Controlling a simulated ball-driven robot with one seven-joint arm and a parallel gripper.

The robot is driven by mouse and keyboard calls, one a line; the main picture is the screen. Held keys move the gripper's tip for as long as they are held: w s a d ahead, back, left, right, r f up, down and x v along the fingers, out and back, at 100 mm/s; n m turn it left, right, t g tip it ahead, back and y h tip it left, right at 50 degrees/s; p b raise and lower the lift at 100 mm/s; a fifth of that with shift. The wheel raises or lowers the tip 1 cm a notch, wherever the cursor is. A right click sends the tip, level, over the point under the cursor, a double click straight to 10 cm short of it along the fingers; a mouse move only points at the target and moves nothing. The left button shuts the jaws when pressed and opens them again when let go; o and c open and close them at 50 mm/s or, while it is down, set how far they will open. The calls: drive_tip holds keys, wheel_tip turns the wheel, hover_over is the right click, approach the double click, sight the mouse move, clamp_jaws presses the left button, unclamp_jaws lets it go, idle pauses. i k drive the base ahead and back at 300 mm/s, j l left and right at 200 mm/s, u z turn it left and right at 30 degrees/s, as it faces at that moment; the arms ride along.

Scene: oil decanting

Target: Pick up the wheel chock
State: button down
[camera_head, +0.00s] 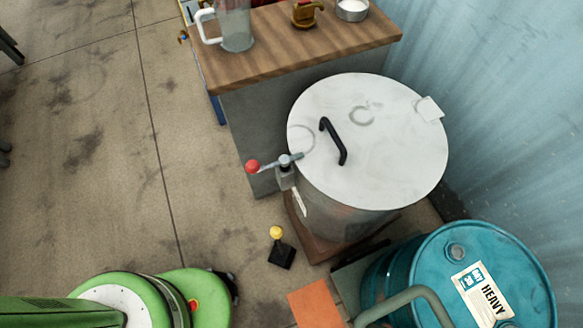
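A small black block with a round yellow knob on top, which looks like the wheel chock (281,254), sits on the concrete floor. It is just left of the brown base under the large metal drum (345,215). Nothing is seen touching it from above. Green parts of my own body fill the lower left of the head view, left of and below the chock. My gripper's fingers do not show in this view.
The drum has a pale lid with a black handle and a red-knobbed lever (252,166). A teal barrel (410,262), an olive bent tube (412,293) and an orange panel (318,303) stand lower right. A wooden-topped bench (290,45) is behind.

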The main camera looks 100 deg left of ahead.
sight(282, 255)
drive_tip(key=k+l+u, duration=0.1)
drive_tip(key=k+u, duration=0.5)
drive_tip(key=u, duration=0.15)
drive_tip(key=k+u, duration=0.35)
drive_tip(key=k+j, duration=0.15)
drive_tip(key=k, duration=0.2)
drive_tip(key=k+j+u, duration=0.1)
drive_tip(key=k, duration=0.2)
